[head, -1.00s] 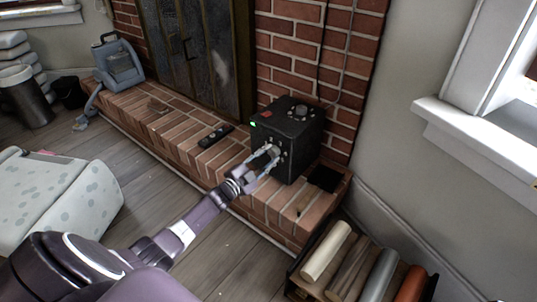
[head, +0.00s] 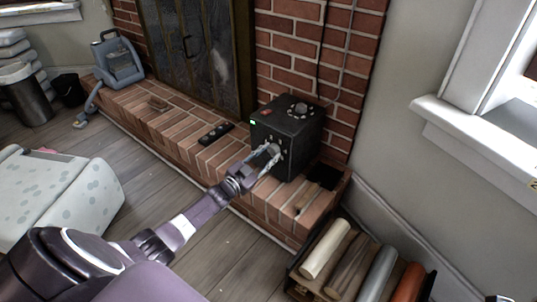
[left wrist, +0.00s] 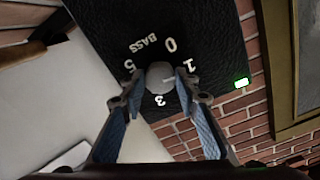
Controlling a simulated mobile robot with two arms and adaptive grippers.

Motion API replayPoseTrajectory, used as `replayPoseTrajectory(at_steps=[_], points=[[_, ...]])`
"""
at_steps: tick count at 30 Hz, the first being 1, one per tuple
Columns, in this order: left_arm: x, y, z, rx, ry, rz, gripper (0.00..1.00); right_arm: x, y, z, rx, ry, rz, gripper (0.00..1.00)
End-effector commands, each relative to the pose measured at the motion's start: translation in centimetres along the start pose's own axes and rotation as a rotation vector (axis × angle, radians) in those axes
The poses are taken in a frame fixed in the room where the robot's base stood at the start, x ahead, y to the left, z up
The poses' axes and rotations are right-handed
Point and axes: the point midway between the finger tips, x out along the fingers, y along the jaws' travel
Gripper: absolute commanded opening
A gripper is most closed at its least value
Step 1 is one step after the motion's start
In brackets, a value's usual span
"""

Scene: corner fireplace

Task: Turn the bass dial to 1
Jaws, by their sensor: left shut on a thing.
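The black speaker box (head: 300,140) stands on the brick hearth. In the left wrist view its dark face carries the word BASS (left wrist: 144,43) and the white numbers 0, 1, 3 and 5 around a round grey bass dial (left wrist: 159,76). My left gripper (head: 268,152) reaches the front of the box. In the left wrist view its two fingers (left wrist: 160,84) are shut on the dial, one on each side. A pale mark shows on the right part of the dial, towards the 1; its exact setting is hard to read. My right gripper is not in view.
A dark remote-like object (head: 215,132) lies on the hearth (head: 190,137) left of the box. A flat black item (head: 323,176) lies at its right. A holder with several rolls (head: 350,262) stands in front, and a spotted pale ottoman (head: 60,200) is at left.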

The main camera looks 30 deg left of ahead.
Motion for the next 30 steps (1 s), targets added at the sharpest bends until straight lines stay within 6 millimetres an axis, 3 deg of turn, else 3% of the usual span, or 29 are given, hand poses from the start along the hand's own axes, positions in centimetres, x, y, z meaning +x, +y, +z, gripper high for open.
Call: replayPoseTrajectory(at_steps=[6, 7, 12, 23, 30], points=[[-0.1, 0.0, 0.1, 0.001, -0.003, 0.000, 0.05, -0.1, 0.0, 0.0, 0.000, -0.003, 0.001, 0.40], [-0.1, 0.0, 0.1, 0.001, -0.003, 0.000, 0.30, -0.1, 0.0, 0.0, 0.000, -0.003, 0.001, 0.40], [-0.1, 0.0, 0.1, 0.001, -0.002, 0.000, 0.47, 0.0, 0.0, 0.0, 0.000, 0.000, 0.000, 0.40], [-0.5, 0.0, 0.2, 0.002, -0.002, 0.000, 0.47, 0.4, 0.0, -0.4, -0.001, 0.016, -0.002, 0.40], [-3.5, 0.1, 0.2, 0.001, -0.003, 0.001, 0.47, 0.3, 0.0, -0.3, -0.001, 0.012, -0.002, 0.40]])
